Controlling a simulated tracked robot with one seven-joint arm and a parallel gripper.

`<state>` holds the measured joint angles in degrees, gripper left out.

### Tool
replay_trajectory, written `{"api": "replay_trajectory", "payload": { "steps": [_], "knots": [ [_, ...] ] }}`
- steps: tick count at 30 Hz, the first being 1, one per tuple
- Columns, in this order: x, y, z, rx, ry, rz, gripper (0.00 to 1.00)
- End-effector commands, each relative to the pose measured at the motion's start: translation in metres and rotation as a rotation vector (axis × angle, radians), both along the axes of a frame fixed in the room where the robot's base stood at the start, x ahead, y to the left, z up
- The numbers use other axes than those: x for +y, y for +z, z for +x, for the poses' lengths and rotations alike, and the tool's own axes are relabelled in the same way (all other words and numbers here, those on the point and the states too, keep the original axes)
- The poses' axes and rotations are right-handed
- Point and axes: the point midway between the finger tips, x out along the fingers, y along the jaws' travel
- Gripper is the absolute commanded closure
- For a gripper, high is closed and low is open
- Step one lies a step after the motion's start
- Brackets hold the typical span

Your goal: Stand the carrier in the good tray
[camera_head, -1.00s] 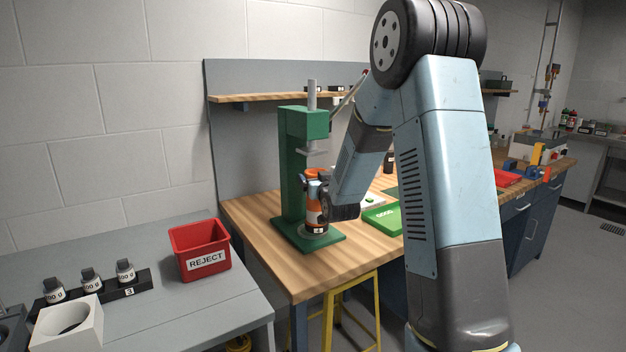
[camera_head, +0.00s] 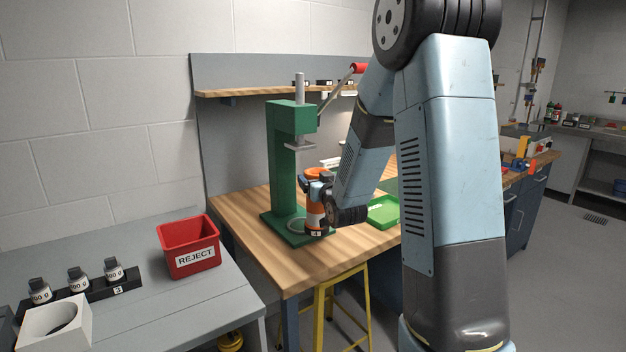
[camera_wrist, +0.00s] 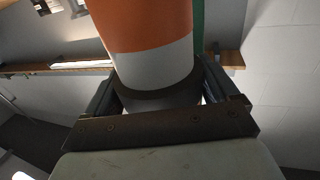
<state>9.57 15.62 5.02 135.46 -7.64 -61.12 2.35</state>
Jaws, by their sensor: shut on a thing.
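The carrier (camera_head: 315,214) is an upright cylinder with orange and white bands and a dark base with a small label. My gripper (camera_head: 318,190) is shut around it from the right in the head view. The carrier stands beside the green press, at the right edge of its base plate; I cannot tell whether it touches the plate. In the wrist view the carrier (camera_wrist: 150,45) fills the top middle, its dark band between my fingers. The good tray (camera_head: 385,211) is green and lies on the wooden bench just right of my wrist, partly hidden by my arm.
The green press (camera_head: 280,160) stands close left of the carrier, its lever raised. A red REJECT bin (camera_head: 190,246) sits on the grey table at left, near several weights (camera_head: 78,278). A yellow stool (camera_head: 330,300) stands before the bench. Bare wood lies in front of the press.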

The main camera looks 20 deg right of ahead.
Motion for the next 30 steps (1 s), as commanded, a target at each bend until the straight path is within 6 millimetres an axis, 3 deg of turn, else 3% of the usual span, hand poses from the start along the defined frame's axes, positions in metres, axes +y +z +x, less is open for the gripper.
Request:
{"api": "replay_trajectory", "payload": {
  "steps": [30],
  "knots": [
    [-0.019, 0.000, -0.058, 0.000, 0.000, 0.000, 0.55]
  ]
}}
